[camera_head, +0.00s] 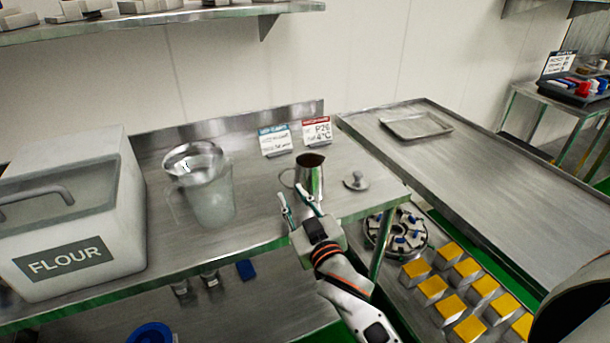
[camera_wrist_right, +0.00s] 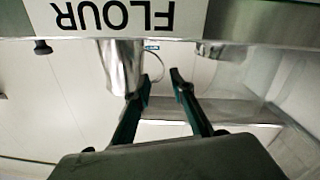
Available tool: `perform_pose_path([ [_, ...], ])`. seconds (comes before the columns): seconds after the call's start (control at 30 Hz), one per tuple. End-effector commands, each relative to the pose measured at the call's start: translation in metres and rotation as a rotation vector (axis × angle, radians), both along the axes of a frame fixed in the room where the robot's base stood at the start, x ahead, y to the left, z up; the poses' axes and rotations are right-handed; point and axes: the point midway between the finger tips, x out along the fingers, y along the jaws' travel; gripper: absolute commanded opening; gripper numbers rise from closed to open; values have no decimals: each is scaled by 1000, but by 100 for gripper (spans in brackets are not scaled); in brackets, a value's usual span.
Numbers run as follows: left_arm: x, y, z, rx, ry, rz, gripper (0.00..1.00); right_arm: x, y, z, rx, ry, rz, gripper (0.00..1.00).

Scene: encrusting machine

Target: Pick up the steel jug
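The steel jug (camera_head: 310,177) stands upright on the steel counter (camera_head: 257,205), with its handle on its left side. My right gripper (camera_head: 294,195) is open just in front of the jug, its fingers pointing toward the handle. The right wrist view is upside down. There the jug (camera_wrist_right: 120,66) is left of my right gripper (camera_wrist_right: 161,76), with its looped handle near and partly between the fingertips. Whether a finger touches the handle I cannot tell. The gripper hides part of the jug's lower body in the head view. My left gripper is not in view.
A clear pitcher (camera_head: 211,200) and a white flour bin (camera_head: 70,215) stand left of the jug. A small lid-like steel piece (camera_head: 356,181) lies to its right. Two sign cards (camera_head: 316,131) stand behind it. A steel table (camera_head: 475,165) at right holds a shallow tray (camera_head: 416,125).

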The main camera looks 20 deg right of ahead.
Motion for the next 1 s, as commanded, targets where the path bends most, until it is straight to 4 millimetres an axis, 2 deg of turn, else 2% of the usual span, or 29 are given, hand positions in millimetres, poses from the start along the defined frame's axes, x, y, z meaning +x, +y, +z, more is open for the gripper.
perform_pose_path([
  [0.37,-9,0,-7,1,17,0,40,35,2,0,-2,-1,-1,23],
  [0.63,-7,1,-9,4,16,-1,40,71,7,0,-2,0,0,23],
  [0.97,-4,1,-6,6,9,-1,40,77,7,0,-1,1,0,23],
  [1.0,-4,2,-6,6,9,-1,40,77,7,0,-1,1,0,16],
])
